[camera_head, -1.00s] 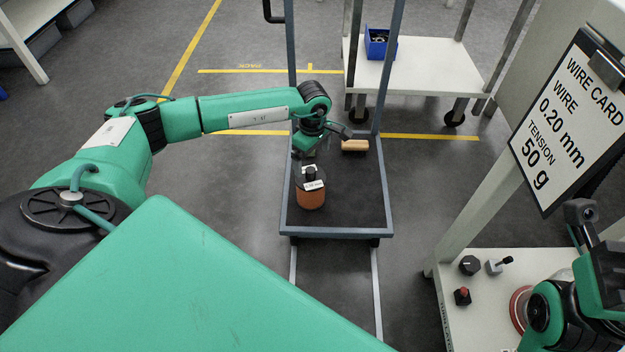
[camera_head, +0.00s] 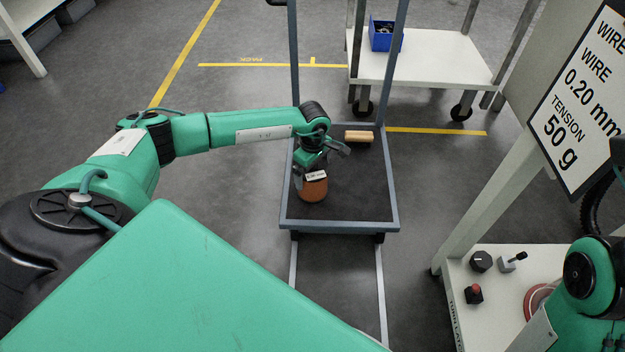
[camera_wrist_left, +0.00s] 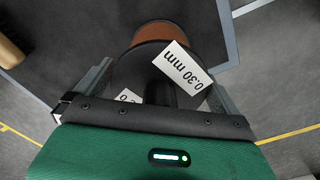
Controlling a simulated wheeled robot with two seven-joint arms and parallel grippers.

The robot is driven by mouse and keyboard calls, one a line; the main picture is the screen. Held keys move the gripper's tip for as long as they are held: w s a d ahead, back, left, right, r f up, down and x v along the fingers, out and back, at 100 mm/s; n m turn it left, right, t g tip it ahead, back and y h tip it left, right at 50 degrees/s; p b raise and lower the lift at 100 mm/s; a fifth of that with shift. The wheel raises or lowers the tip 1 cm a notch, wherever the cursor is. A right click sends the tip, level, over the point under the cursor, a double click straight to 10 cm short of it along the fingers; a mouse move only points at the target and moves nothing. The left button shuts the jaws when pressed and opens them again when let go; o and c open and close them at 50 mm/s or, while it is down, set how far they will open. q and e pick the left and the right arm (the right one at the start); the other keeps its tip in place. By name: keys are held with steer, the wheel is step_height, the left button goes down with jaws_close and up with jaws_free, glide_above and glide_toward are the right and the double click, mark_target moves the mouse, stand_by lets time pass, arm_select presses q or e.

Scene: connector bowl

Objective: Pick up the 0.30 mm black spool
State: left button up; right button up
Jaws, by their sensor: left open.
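The 0.30 mm black spool shows in the head view as an orange-brown wound body (camera_head: 313,190) with a white label, standing on the cart's dark deck. In the left wrist view its black flange (camera_wrist_left: 146,66) and a "0.30 mm" tag lie between my fingers, with the copper-coloured winding beyond. My left gripper (camera_head: 318,174) is over the top of the spool. Its fingers (camera_wrist_left: 157,82) are apart on either side of the black upper part, and I cannot tell whether they touch it. My right gripper is out of the head view; only part of that arm shows at the lower right.
The cart (camera_head: 340,226) has a raised blue-grey rim and tall posts. A white shelf cart (camera_head: 425,62) with a blue bin (camera_head: 385,35) stands behind. A machine with knobs and a sign (camera_head: 585,105) stands at right.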

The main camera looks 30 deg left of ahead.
arm_select(q)
steer(key=c, duration=1.8)
steer(key=shift+w+r, duration=0.1)
